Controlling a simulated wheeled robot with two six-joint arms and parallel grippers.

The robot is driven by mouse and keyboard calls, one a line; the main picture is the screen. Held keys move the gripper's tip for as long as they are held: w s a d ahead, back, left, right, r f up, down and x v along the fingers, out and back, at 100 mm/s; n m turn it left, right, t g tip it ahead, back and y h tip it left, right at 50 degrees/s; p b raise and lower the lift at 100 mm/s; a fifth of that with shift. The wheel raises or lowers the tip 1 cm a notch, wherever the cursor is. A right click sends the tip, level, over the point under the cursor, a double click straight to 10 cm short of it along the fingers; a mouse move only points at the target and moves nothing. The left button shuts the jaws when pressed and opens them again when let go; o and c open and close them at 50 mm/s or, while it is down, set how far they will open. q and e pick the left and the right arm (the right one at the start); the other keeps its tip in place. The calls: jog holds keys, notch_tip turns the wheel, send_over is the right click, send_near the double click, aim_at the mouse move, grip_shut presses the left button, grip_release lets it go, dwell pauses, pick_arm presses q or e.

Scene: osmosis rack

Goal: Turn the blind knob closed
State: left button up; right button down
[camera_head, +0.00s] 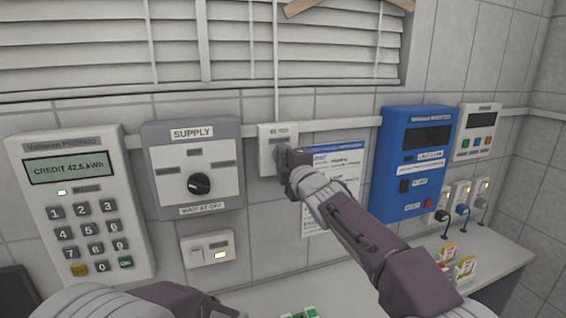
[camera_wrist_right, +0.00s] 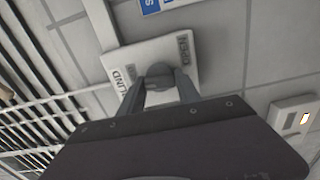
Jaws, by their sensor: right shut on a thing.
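The blind knob (camera_wrist_right: 160,72) is a dark round knob on a small pale wall plate (camera_head: 267,135) below the window blind. In the right wrist view the plate (camera_wrist_right: 185,45) carries the words BLIND and OPEN. My right gripper (camera_wrist_right: 160,88) is shut on the knob, one finger on each side of it. In the head view my right gripper (camera_head: 290,160) reaches the plate and hides the knob's lower part. My left arm shows at the bottom left, but its fingertips are not clearly seen.
The blind (camera_head: 200,45) hangs above with its slats visible. A SUPPLY box (camera_head: 160,190) with a black knob is left of the plate, and a keypad meter (camera_head: 35,215) is farther left. A notice sheet (camera_head: 345,165) and a blue box (camera_head: 395,150) are on the right.

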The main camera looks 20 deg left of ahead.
jog(key=shift+f+n, duration=0.25)
jog(key=shift+n, duration=0.55)
jog(key=c, duration=1)
grip_release()
jog(key=shift+o, duration=0.8)
jog(key=shift+r, duration=0.15)
